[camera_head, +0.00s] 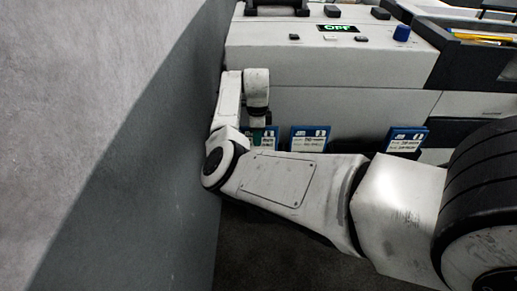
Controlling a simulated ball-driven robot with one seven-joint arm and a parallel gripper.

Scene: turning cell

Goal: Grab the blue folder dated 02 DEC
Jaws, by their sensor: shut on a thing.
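Several blue folders with white labels stand in a row at the front of the white machine. The left folder (268,137) is partly hidden by my arm. A middle folder (310,139) stands clear of my gripper, and a right folder (406,140) leans slightly. The label dates are too small to read. My gripper (257,124) points down at the left folder's top edge and is shut on it; the fingertips are mostly hidden.
A dark tray (470,55) with pencils is at the right. A grey wall (130,130) stands close on the left of my arm.

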